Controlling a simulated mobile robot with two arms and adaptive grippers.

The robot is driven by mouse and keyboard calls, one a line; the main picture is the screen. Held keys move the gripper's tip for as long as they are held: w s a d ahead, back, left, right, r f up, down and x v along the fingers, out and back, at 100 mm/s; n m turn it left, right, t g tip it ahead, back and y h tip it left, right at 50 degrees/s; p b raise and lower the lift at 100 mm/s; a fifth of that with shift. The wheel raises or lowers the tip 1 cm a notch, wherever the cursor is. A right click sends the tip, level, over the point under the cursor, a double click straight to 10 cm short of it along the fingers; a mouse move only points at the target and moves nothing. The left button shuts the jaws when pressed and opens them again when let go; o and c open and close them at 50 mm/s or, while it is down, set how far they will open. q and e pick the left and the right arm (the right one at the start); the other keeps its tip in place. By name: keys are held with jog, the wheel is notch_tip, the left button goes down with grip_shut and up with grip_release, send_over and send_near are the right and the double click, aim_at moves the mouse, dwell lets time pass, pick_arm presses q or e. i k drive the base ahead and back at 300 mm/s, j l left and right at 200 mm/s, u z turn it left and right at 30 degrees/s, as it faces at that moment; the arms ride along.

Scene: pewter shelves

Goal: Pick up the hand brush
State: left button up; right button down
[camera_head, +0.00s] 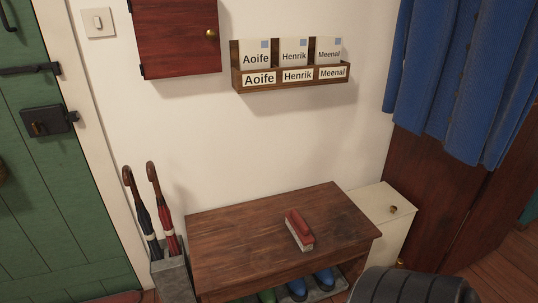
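Neither of my grippers shows in the head view. A dark grey ribbed shape at the bottom right may be part of my own body.
An umbrella stand (173,279) with two umbrellas is left of the bench. A cream cabinet (386,208) stands at its right. Shoes (298,289) sit underneath. A letter rack (290,75) and red wall cabinet (178,37) hang above.

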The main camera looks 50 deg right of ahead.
aim_at(300, 230)
jog(key=z, duration=1.9)
